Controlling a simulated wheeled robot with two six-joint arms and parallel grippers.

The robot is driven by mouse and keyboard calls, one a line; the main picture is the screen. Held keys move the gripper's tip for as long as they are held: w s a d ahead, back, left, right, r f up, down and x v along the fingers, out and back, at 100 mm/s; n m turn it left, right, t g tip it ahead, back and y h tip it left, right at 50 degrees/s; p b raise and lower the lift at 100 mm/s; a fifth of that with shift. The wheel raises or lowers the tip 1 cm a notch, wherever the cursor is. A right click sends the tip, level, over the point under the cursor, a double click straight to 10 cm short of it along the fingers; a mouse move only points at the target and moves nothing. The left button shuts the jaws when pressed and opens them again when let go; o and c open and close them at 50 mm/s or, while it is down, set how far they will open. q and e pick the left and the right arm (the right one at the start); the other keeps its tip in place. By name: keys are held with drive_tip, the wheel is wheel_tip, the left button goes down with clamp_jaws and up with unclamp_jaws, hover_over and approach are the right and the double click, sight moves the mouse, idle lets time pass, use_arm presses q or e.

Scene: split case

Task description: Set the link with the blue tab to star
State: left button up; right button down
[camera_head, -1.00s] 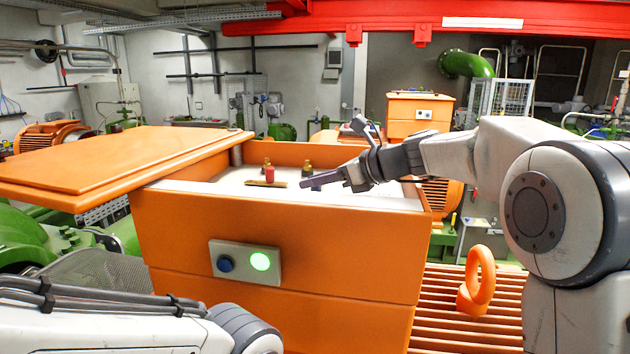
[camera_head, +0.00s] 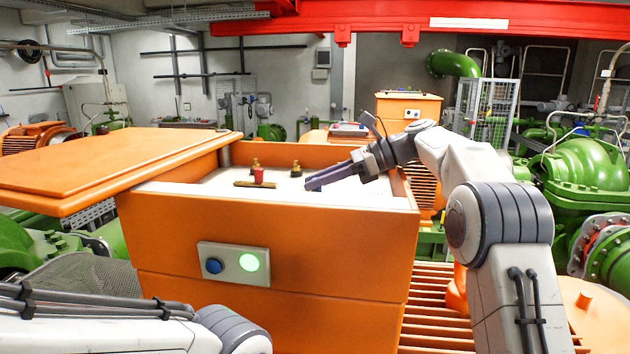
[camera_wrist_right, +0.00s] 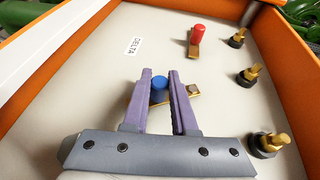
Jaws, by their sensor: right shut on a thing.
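My right gripper (camera_head: 308,184) reaches into the open orange case (camera_head: 270,225) from the right. In the right wrist view its purple fingers (camera_wrist_right: 160,76) are shut on the blue tab (camera_wrist_right: 159,84). A "DELTA" label (camera_wrist_right: 133,46) is on the case floor. No star label is visible. My left gripper is out of view.
Several brass terminals with dark bases stand along the right in the wrist view, one (camera_wrist_right: 248,74) near the link bar. The orange lid (camera_head: 120,160) rests askew at the left. The front panel has a lit green lamp (camera_head: 249,262) and a blue button (camera_head: 213,266).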

drive_tip(key=shift+w+d+r+n+g, duration=0.15)
drive_tip(key=shift+d+n+g, duration=0.15)
drive_tip(key=shift+n+g, duration=0.35)
idle(0.4)
drive_tip(key=c, duration=0.7)
unclamp_jaws()
drive_tip(key=shift+a, duration=0.1)
drive_tip(key=shift+m+t, duration=0.25)
